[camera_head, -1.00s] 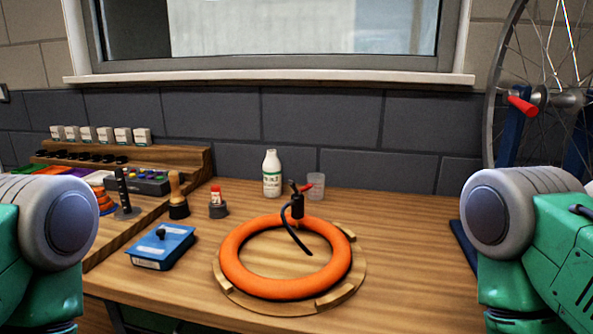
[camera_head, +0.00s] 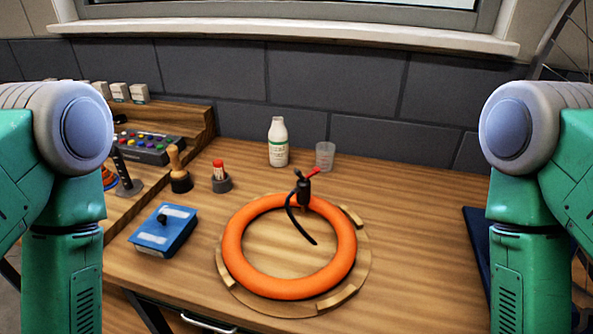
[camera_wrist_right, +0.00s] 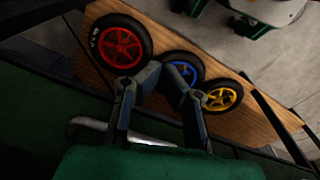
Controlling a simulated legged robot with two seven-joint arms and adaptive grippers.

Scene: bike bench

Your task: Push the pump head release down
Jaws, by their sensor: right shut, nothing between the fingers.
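The pump head (camera_head: 304,192) is a small black fitting with a red lever (camera_head: 312,173). It sits at the back of an orange ring-shaped tube (camera_head: 232,250), and a black hose (camera_head: 299,228) curves from it into the ring. The ring lies on a round wooden holder (camera_head: 363,262) on the bench. My left gripper is outside the head view; only my left arm shows at the left edge. My right gripper (camera_wrist_right: 152,84) shows in the right wrist view, its fingers empty, away from the pump head. The head view shows only my right arm at the right edge.
A white bottle (camera_head: 278,146) and a clear cup (camera_head: 325,156) stand behind the ring. A blue box (camera_head: 163,231) lies to its left, near a red-capped item (camera_head: 220,176). Red (camera_wrist_right: 120,46), blue and yellow wheels lie on a wooden surface in the wrist view.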

